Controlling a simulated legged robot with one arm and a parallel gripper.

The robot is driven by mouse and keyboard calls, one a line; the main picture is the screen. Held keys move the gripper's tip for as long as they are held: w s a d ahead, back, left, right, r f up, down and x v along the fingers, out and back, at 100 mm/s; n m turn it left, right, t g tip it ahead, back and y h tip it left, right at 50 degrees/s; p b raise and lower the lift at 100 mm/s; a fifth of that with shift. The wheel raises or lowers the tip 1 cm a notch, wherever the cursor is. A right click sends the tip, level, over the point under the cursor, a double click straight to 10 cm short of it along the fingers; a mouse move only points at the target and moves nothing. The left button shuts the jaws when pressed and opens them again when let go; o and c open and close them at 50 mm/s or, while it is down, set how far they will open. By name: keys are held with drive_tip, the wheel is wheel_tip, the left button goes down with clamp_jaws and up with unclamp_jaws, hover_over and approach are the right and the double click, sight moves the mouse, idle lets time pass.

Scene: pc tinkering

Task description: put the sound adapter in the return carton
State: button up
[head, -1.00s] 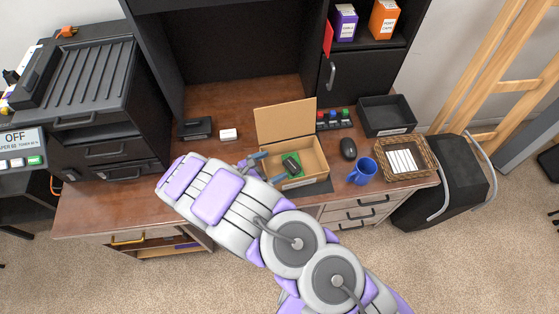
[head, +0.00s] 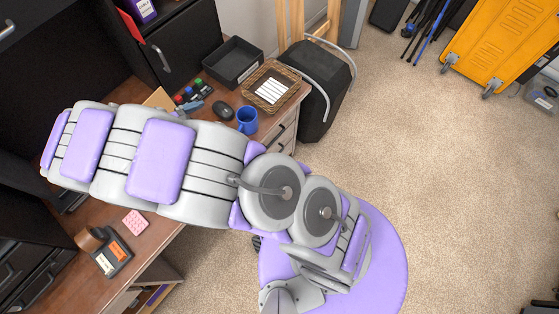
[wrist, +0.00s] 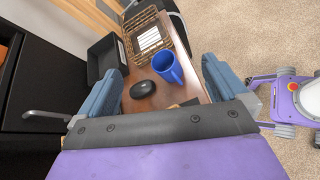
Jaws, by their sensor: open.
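The return carton is almost wholly hidden behind my arm in the head view. Only a tan cardboard flap (head: 158,98) shows above the arm. The sound adapter is not visible in either current view. A green board with a dark part lay inside the open carton one second ago; the carton's inside is out of sight now. My gripper (wrist: 163,72) shows in the wrist view with its two blue-grey fingers wide apart. Nothing is between them at close range; the desk shows beyond.
A blue mug (head: 247,120), a black mouse (head: 223,110), a wicker basket (head: 291,94) and a black tray (head: 257,76) occupy the desk's right end. A pink block (head: 134,222) and a tape dispenser (head: 105,250) lie front left.

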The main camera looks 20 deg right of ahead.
drive_tip(key=s+d+r+m+g+y, duration=0.2)
drive_tip(key=s+d+r+m+g, duration=0.3)
drive_tip(key=d, duration=0.4)
drive_tip(key=s+d+r+m+g+y, duration=0.1)
drive_tip(key=s+d+r+m+g, duration=0.1)
drive_tip(key=s+d+r+m, duration=0.6)
drive_tip(key=s+d+r+m+y, duration=0.1)
drive_tip(key=s+r+m+y, duration=0.2)
drive_tip(key=s+m+y, duration=0.4)
drive_tip(key=s, duration=0.8)
drive_tip(key=shift+s+d+g+y, duration=0.15)
drive_tip(key=shift+s+g+y, duration=0.15)
drive_tip(key=shift+s+g, duration=0.1)
drive_tip(key=shift+f+b, duration=0.25)
drive_tip(key=shift+b, duration=0.05)
drive_tip(key=shift+c, duration=0.4)
